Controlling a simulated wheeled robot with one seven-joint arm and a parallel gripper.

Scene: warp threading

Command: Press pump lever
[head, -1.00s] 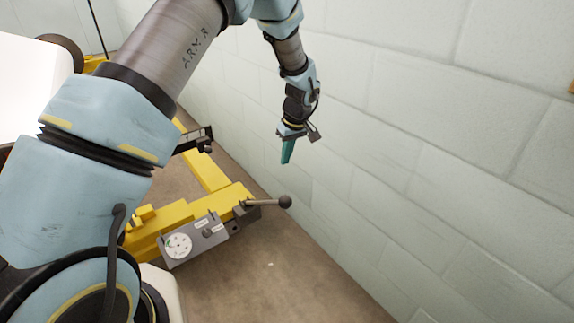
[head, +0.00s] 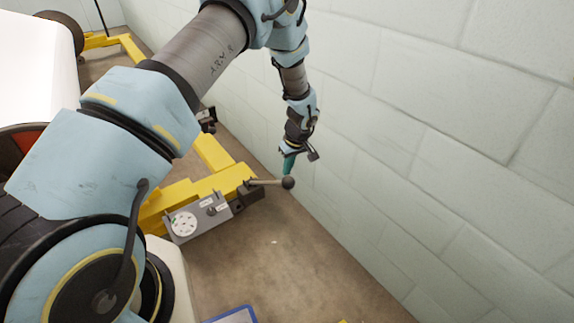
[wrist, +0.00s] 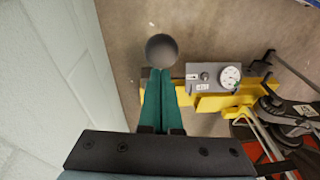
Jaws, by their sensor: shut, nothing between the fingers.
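The pump lever is a short dark rod with a round dark knob (head: 288,183), sticking out to the right from the yellow jack frame. My gripper (head: 288,172) points down, its teal fingers shut and empty, with the tips right at the knob in the head view. In the wrist view the knob (wrist: 161,48) is just beyond the shut fingertips (wrist: 160,72). I cannot tell whether they touch it. The fingers hide part of the rod in the wrist view. The rod lies roughly level in the head view.
A grey panel with a round white dial (head: 184,223) is on the yellow frame (head: 215,181), left of the lever. A pale block wall (head: 430,150) stands close to the right of my gripper. A blue-edged item (head: 235,315) shows at the bottom. Brown floor (head: 290,260) is clear in front.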

